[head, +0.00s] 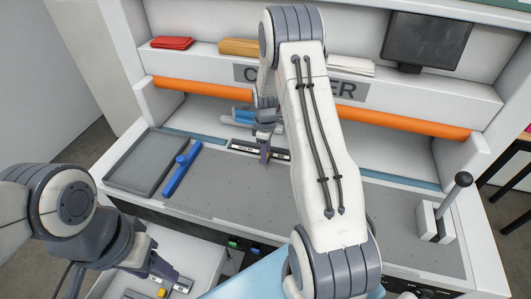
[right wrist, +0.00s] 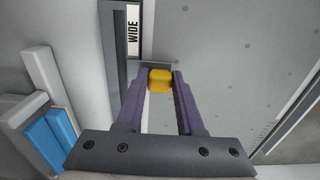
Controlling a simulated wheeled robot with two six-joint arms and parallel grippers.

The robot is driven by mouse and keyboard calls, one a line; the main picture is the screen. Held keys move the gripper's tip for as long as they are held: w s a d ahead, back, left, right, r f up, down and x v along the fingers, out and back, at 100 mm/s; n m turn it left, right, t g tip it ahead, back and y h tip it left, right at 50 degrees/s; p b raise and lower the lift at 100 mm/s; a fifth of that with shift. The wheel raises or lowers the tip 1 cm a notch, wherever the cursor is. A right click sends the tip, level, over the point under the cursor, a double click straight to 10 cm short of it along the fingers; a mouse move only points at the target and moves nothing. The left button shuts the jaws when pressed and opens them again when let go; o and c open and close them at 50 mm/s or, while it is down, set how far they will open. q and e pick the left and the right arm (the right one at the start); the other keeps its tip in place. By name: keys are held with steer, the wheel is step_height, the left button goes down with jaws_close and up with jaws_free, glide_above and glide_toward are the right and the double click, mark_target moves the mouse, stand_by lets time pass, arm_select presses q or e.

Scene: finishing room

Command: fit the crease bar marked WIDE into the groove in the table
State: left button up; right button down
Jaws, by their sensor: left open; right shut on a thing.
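The crease bar marked WIDE (right wrist: 132,35) is a dark strip with a white label, seen in the right wrist view. In the head view, a dark strip with white labels (head: 241,147) lies along the back of the grey table (head: 235,190). My right gripper (head: 265,152) points down at it. In the right wrist view my right gripper (right wrist: 160,85) is shut on a yellow knob (right wrist: 160,76) beside the strip. I cannot tell whether the bar is seated; the groove is hidden. My left gripper (head: 168,275) is open, low at the left over an open drawer.
The open drawer (head: 195,258) holds a piece with a yellow knob (head: 163,292). A grey tray (head: 150,160) and a blue tool (head: 181,168) lie on the left of the table. A black-knobbed lever (head: 447,205) stands at the right. An orange roller (head: 205,97) spans the back.

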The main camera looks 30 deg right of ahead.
steer(key=shift+f, duration=0.3)
stand_by(0.5)
steer(key=shift+c, duration=2.2)
jaws_free()
steer(key=shift+r, duration=0.15)
steer(key=shift+r+b, duration=0.3)
steer(key=shift+b, duration=0.05)
step_height(320, 180, up, 10)
steer(key=b, duration=0.2)
steer(key=shift+f, duration=0.2)
